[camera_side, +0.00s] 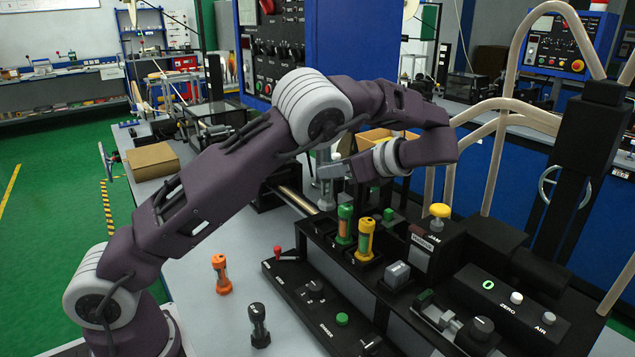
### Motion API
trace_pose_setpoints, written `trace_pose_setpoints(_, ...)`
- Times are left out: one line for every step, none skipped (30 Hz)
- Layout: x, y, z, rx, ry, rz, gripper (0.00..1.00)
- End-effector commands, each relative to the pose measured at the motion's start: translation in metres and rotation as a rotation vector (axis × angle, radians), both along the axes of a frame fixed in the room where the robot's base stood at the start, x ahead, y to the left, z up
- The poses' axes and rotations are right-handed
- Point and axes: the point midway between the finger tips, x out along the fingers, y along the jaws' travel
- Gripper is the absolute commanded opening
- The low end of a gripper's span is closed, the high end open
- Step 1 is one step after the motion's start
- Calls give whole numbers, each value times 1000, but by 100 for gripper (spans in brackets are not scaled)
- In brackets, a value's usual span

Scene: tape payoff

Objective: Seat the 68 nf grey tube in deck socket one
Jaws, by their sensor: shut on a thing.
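My gripper (334,171) reaches left from my wrist, above the back left end of the black deck (312,228). It is shut on a small grey upright piece, which looks like the grey tube (326,194); its label is too small to read. I cannot tell which socket is socket one; no number is legible. The held piece appears behind the deck's back left corner, and I cannot tell its height.
An orange tube (221,274) and a black tube (259,326) stand on the grey table at front left. A front panel (322,306) carries a red lever and a green button. A yellow knob (438,212) rises right of the sockets. Beige hoses arch at right.

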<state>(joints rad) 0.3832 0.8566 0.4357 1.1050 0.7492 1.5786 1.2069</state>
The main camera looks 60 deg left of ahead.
Motion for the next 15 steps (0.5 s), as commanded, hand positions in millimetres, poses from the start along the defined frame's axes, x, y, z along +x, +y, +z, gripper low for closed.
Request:
trace_pose_setpoints(0,0,-6,0,3,0,0)
trace_pose_setpoints(0,0,-10,0,3,0,0)
trace_pose_setpoints(-1,0,-16,1,3,0,0)
trace_pose_setpoints(-1,0,-20,1,4,-1,0)
trace_pose_setpoints(-1,0,-24,0,3,0,0)
trace_pose_setpoints(0,0,-29,1,2,-1,0)
trace_pose_setpoints(-1,0,-33,0,3,-1,0)
trace_pose_setpoints(-1,0,-36,0,3,0,0)
trace_pose_setpoints(-1,0,-40,1,2,-1,0)
trace_pose_setpoints(0,0,-43,0,1,0,0)
trace_pose_setpoints(0,0,-45,0,0,-1,0)
trace_pose_setpoints(0,0,-47,-1,0,-1,0)
trace_pose_setpoints(0,0,-49,-1,0,-1,0)
trace_pose_setpoints(-1,0,-50,-1,0,-1,0)
trace_pose_setpoints(-1,0,-51,-1,-1,-1,0)
